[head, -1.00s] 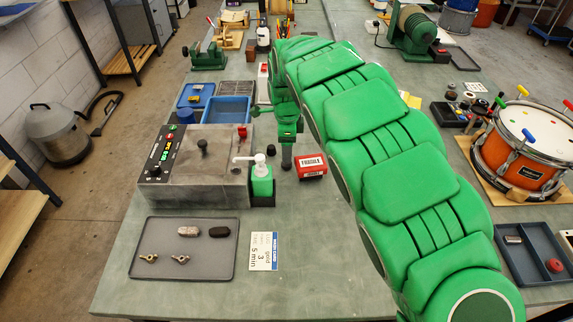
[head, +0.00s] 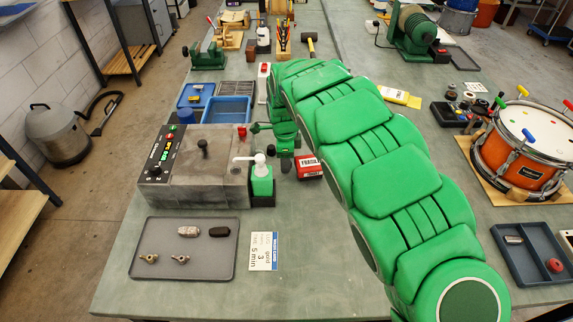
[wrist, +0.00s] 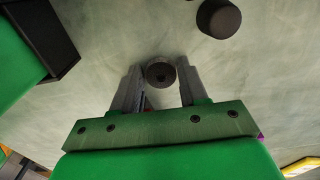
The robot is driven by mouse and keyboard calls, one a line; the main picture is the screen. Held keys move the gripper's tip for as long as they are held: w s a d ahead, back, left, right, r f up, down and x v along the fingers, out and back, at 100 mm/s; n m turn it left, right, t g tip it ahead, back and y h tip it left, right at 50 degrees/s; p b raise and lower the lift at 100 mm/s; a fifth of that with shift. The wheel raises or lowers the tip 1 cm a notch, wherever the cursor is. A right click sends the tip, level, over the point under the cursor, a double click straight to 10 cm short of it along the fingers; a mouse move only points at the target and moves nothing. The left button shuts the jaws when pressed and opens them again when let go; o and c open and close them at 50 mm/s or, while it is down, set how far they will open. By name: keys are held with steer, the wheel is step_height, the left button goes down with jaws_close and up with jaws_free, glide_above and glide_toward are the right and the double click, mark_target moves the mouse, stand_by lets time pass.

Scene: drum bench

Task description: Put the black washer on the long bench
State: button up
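In the wrist view my gripper (wrist: 160,80) has its two grey fingers apart. A small dark round piece with a darker centre (wrist: 160,73), which looks like the black washer, lies between the fingertips with a narrow gap at each side. A second dark round piece (wrist: 218,18) lies just beyond, to the right. In the head view my gripper (head: 286,164) is low over the bench (head: 330,270), between the green pump bottle and the red box. The washer cannot be made out there. I cannot tell which surface is the long bench.
A green pump bottle (head: 261,180) stands left of the gripper, and a red box (head: 308,167) close at its right. A grey control box (head: 200,165) and a grey tray with small parts (head: 160,225) are further left. An orange drum (head: 520,150) stands right.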

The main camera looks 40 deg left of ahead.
steer(key=c, duration=0.7)
steer(key=shift+r, duration=0.15)
steer(key=shift+c, duration=0.2)
